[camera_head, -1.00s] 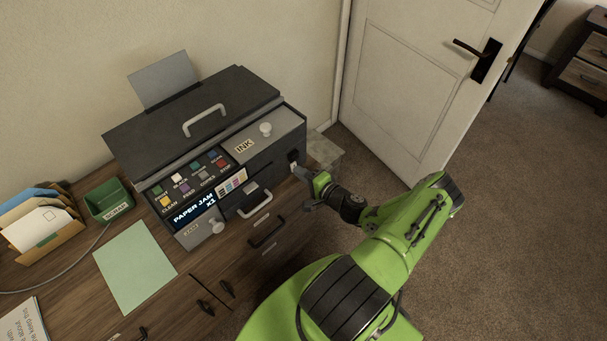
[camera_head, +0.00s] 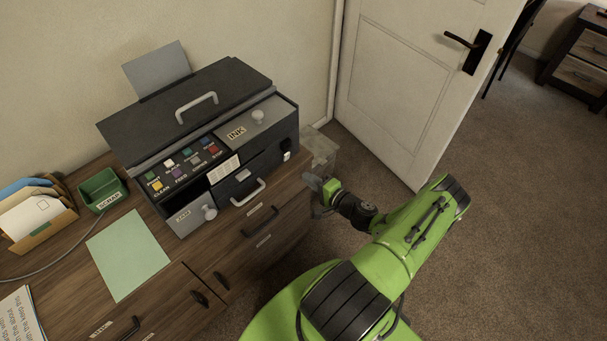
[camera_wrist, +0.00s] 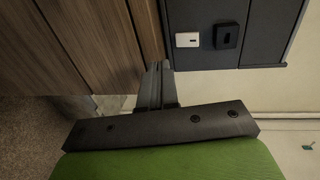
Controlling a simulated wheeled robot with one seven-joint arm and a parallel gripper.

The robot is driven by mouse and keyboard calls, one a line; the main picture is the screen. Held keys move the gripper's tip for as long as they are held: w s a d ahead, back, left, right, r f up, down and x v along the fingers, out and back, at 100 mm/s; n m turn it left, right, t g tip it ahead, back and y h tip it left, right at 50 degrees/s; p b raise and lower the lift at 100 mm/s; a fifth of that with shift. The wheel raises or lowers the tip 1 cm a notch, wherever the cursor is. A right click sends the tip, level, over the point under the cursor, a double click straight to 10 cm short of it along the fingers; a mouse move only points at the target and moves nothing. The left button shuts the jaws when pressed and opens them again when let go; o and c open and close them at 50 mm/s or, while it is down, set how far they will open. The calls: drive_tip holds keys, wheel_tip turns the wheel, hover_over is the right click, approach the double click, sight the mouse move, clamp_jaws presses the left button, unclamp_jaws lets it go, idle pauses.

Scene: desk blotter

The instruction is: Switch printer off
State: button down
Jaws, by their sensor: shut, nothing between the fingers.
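The dark grey printer (camera_head: 284,128) stands on the wooden desk, with labelled coloured buttons on its front panel.
A green scrap box (camera_head: 103,190), a file holder with papers (camera_head: 40,222) and a green sheet (camera_head: 127,253) lie on the desk (camera_head: 160,285). A greyish translucent bin (camera_head: 320,150) stands behind my gripper.

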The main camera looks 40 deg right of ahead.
drive_tip(key=s+f, duration=0.1)
drive_tip(key=s, duration=0.6)
drive_tip(key=shift+d, duration=0.15)
drive_tip(key=shift+w+f, duration=0.1)
